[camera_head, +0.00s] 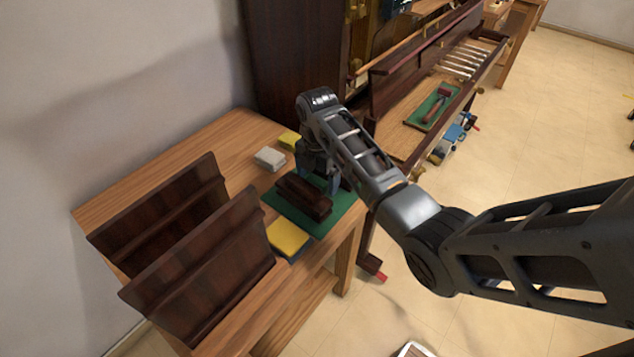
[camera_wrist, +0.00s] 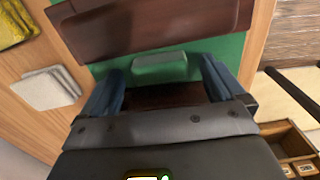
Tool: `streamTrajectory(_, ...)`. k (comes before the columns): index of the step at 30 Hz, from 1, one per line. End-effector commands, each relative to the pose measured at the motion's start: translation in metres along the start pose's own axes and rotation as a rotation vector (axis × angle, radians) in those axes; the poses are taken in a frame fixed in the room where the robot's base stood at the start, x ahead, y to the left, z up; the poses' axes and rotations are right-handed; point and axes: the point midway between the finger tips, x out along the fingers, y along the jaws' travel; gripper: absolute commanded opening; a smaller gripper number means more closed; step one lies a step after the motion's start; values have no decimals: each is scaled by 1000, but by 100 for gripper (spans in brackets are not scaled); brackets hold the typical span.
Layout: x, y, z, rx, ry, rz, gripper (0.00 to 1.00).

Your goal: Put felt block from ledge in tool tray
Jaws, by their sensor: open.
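A small pale green block (camera_wrist: 160,67), which looks like the felt block, lies below my gripper (camera_wrist: 161,76) in the wrist view. My gripper is open, with a blue finger on each side of the block; I cannot tell whether they touch it. A dark wooden piece (camera_wrist: 150,28) lies just beyond the block, and more dark wood shows between the fingers. In the head view my gripper (camera_head: 323,178) is low over the table, behind the dark wooden piece (camera_head: 304,197), and hides the block. I cannot tell for sure which thing is the tool tray.
The wooden table (camera_head: 175,150) carries a green mat (camera_head: 338,217), a whitish block (camera_head: 269,159), yellow pads (camera_head: 289,238) and two tall dark panels (camera_head: 205,265). A dark piano case (camera_head: 292,60) stands behind. A hammer lies on another green mat (camera_head: 428,110) to the right.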

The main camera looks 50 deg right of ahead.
Motion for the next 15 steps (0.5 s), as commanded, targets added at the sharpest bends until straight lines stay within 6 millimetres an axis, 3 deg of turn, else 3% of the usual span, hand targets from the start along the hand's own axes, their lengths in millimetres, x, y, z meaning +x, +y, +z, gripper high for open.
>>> streamTrajectory(8, 3, 0, 0, 0, -1, 1, 96)
streamTrajectory(15, 3, 0, 0, 0, -1, 1, 73)
